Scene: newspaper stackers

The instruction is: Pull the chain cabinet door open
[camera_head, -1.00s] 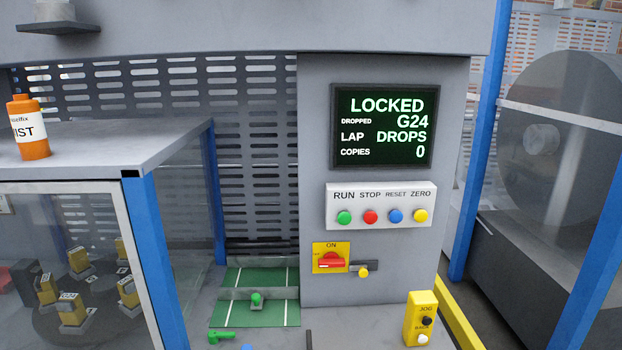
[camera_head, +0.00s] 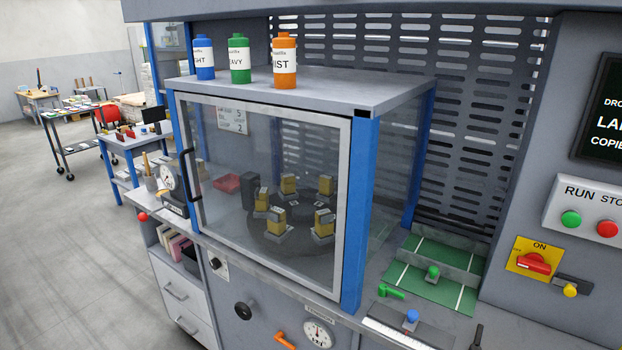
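The cabinet door (camera_head: 235,220) is a clear panel in a pale grey frame, set between blue posts, and it looks closed. Its black vertical handle (camera_head: 190,174) is on the door's left edge. Behind the panel, several yellow-and-grey blocks (camera_head: 277,222) stand around a dark round plate. A red tray (camera_head: 227,182) lies inside at the back left. No chain can be clearly made out. Neither of my grippers is in view.
Blue (camera_head: 204,57), green (camera_head: 239,58) and orange (camera_head: 285,60) bottles stand on the cabinet top. Drawers (camera_head: 178,291) are below. Open floor (camera_head: 60,250) lies left. A control panel (camera_head: 592,213) is at the right.

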